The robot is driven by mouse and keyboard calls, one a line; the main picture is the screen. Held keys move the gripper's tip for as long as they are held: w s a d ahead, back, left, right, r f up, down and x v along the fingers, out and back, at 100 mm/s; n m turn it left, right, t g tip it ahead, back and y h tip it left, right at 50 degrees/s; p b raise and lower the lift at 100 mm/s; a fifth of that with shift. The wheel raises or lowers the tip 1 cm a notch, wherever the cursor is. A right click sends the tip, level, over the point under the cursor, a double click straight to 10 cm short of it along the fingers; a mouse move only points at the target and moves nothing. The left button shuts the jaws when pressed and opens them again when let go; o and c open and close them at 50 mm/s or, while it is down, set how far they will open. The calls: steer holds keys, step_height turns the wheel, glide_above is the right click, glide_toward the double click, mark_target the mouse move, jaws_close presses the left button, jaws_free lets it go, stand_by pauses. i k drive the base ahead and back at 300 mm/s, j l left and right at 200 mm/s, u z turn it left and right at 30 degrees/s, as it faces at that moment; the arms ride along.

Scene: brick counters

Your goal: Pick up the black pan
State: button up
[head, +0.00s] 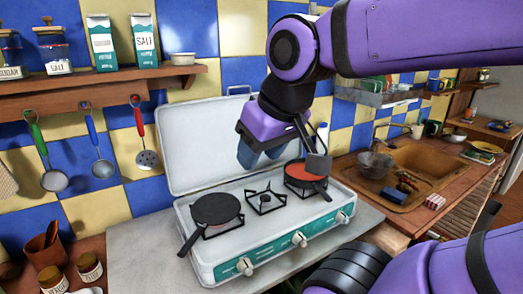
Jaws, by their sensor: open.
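A black pan (215,208) sits on the left burner of the white stove. It is flat and dark, and its handle points toward the front left, past the stove's front edge. A second dark pan (304,175) with an orange-red inside sits on the right burner, its handle pointing to the front right. My gripper (283,160) is open above the back of the stove. It is apart from the black pan, up and to its right, and closer in the picture to the orange-red pan. My gripper hides part of the stove lid.
The stove (262,245) has a raised white lid (195,135) behind the burners. The middle burner (265,200) is bare. Ladles hang under a wooden shelf (110,85) at left. A bottle (322,130) stands behind my gripper. A sink (425,165) lies at right.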

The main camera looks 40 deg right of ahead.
mark_target(295, 175)
steer(key=k+l+z, duration=0.2)
steer(key=l+z, duration=0.3)
steer(key=k+l+z, duration=0.1)
steer(key=l+z, duration=0.85)
steer(key=l, duration=0.1)
